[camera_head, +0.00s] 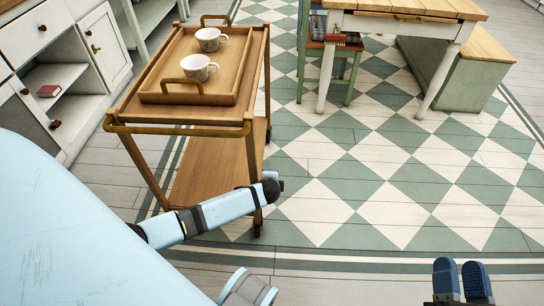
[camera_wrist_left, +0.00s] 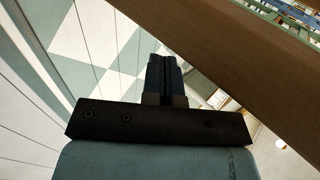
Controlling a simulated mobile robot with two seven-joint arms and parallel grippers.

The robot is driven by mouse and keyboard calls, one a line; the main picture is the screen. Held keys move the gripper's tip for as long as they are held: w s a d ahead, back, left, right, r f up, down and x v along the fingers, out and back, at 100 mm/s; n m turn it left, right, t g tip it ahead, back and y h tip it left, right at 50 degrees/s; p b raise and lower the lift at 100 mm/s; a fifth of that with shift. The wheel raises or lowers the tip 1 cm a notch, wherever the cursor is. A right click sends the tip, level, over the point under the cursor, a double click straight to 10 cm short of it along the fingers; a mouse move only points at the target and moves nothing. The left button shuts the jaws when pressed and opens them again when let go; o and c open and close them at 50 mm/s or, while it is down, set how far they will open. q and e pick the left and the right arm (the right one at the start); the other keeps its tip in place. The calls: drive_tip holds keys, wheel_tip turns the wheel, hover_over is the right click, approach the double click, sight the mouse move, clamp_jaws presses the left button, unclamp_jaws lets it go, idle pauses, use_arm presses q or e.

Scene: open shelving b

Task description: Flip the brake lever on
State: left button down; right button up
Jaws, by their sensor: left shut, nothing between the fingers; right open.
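A wooden trolley (camera_head: 125,108) stands at the left centre in the head view. A dark caster (camera_head: 257,231) shows under its front right leg. I cannot make out a brake lever on it. My left arm reaches across the front right leg, its dark end beside that leg above the caster. In the left wrist view my left gripper (camera_wrist_left: 165,72) has its dark blue fingers shut together and empty, near a brown wooden beam (camera_wrist_left: 200,45). My right gripper (camera_head: 461,281) is at the bottom right over the floor, its blue fingers apart and empty.
A wooden tray (camera_head: 165,99) with two white cups (camera_head: 198,68) (camera_head: 211,39) sits on the trolley. White cabinets (camera_head: 75,65) stand at the left. A table (camera_head: 405,22) and green stool (camera_head: 347,60) stand at the back. The checkered floor (camera_head: 385,190) is clear.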

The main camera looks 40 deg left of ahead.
use_arm(q)
drive_tip(key=shift+w+r+p+v, duration=0.15)
drive_tip(key=shift+p+v, duration=0.3)
drive_tip(key=shift+v, duration=0.95)
drive_tip(key=shift+w+r+p+v, duration=0.1)
drive_tip(key=shift+p+v, duration=0.35)
drive_tip(key=shift+v, duration=1)
use_arm(e)
drive_tip(key=shift+w+d+f+g+h, duration=0.1)
drive_tip(key=shift+d+f+g+h, duration=0.2)
drive_tip(key=shift+f, duration=0.45)
drive_tip(key=shift+w+d+f+g+h, duration=0.15)
drive_tip(key=shift+f+g+h, duration=0.2)
drive_tip(key=shift+f, duration=0.4)
drive_tip(key=shift+d+f+g+h, duration=0.2)
drive_tip(key=shift+f+g+h, duration=0.15)
drive_tip(key=shift+f, duration=0.4)
use_arm(q)
drive_tip(key=shift+a, duration=0.2)
